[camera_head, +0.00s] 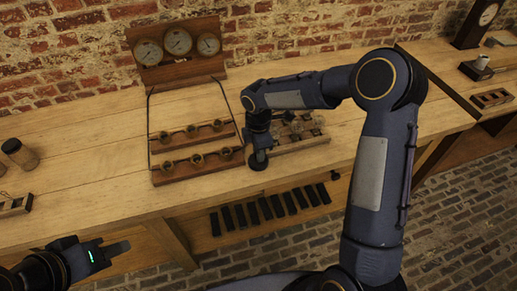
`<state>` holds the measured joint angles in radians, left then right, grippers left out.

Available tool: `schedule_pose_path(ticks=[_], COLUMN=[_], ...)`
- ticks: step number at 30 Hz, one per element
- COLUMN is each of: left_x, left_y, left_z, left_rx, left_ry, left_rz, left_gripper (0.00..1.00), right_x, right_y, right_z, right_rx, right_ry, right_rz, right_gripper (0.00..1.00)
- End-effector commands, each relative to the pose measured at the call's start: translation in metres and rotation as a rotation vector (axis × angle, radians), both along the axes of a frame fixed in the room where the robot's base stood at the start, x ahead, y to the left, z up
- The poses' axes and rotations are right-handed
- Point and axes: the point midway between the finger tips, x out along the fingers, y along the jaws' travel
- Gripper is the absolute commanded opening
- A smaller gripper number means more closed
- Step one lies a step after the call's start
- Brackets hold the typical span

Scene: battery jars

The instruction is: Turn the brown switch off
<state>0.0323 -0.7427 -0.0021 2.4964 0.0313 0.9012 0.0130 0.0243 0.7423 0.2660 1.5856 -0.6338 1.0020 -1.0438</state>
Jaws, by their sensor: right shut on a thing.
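My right gripper (258,160) points down at the bench, between the right end of a brown wooden rack (168,178) and a tray of small jars (318,141). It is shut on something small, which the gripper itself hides. I cannot make out a brown switch for certain. The rack carries two rows of round brass-coloured fittings (197,159), with thin dark wires rising behind it. My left gripper (122,247) is at the lower left, in front of the bench and away from the rack. Whether its fingers are open does not show.
A wooden panel with three dials (178,75) stands at the back of the bench (90,150). A brown jar (20,154) is at the left. A row of dark slabs (265,209) sits below the bench top.

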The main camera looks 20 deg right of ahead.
Motion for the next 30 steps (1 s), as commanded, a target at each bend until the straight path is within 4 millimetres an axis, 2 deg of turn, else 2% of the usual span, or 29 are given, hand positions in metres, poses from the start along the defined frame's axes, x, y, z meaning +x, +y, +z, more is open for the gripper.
schedule_pose_path(ticks=[10,11,15,24,26,30], left_x=[0.000,0.000,0.000,0.000,0.000,0.000], left_y=[0.000,0.000,0.000,0.000,0.000,0.000], left_z=[0.000,0.000,0.000,0.000,0.000,-0.002], left_rx=[0.000,0.000,0.000,0.000,0.000,0.000], left_ry=[0.000,0.000,0.000,0.000,0.000,0.000], left_rz=[0.000,0.000,0.000,0.000,0.000,0.000], left_gripper=[0.36,0.36,0.36,0.36,0.36,0.36], right_x=[0.001,0.001,0.001,0.000,0.001,0.001], right_y=[0.001,0.001,0.001,0.000,0.000,0.000], right_z=[0.001,0.001,0.001,0.002,0.007,0.028], right_rx=[0.001,0.001,0.001,0.000,-0.001,0.001], right_ry=[-0.005,-0.005,-0.003,-0.002,-0.003,-0.006], right_rz=[0.004,0.004,0.003,0.002,0.002,0.001], right_gripper=[0.03,0.30,0.48,0.48,0.48,0.48])
